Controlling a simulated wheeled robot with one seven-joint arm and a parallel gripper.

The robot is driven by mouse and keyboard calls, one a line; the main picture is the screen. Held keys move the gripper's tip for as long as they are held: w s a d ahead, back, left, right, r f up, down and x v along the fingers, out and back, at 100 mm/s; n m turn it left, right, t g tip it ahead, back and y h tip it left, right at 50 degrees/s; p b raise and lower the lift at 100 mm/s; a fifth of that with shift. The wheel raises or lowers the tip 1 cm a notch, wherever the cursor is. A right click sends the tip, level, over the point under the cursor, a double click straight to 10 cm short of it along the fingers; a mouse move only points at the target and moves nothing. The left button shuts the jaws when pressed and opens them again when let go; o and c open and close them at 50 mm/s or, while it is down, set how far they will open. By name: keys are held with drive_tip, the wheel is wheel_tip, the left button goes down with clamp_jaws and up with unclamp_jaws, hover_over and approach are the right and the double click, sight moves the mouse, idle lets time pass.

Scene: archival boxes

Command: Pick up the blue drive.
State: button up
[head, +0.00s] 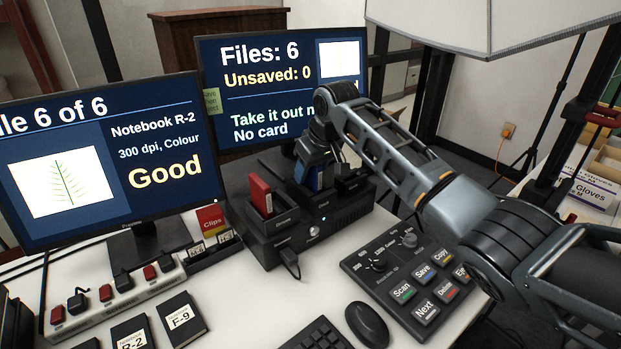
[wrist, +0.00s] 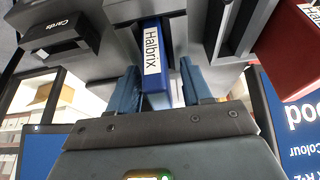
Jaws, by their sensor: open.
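The blue drive (wrist: 154,62), with a white "Halbrix" label, stands in a slot of the dark dock (head: 280,240). In the head view the drive (head: 318,179) shows only partly beneath my gripper (head: 314,168). In the wrist view my gripper (wrist: 160,84) is open, with one blue-grey finger on each side of the drive's outer end. A gap shows between the drive and the left finger; the right finger looks closer, and I cannot tell whether it touches.
A red drive (head: 261,194) stands in the dock's left bay. A "Cards" slot (wrist: 60,35) is at the wrist view's upper left. The right screen (head: 270,85) reads "Files: 6, Unsaved: 0". A control panel (head: 410,275) and a mouse (head: 367,324) lie in front.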

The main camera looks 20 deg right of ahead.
drive_tip(key=shift+c, duration=0.5)
clamp_jaws()
drive_tip(key=shift+r, duration=0.1)
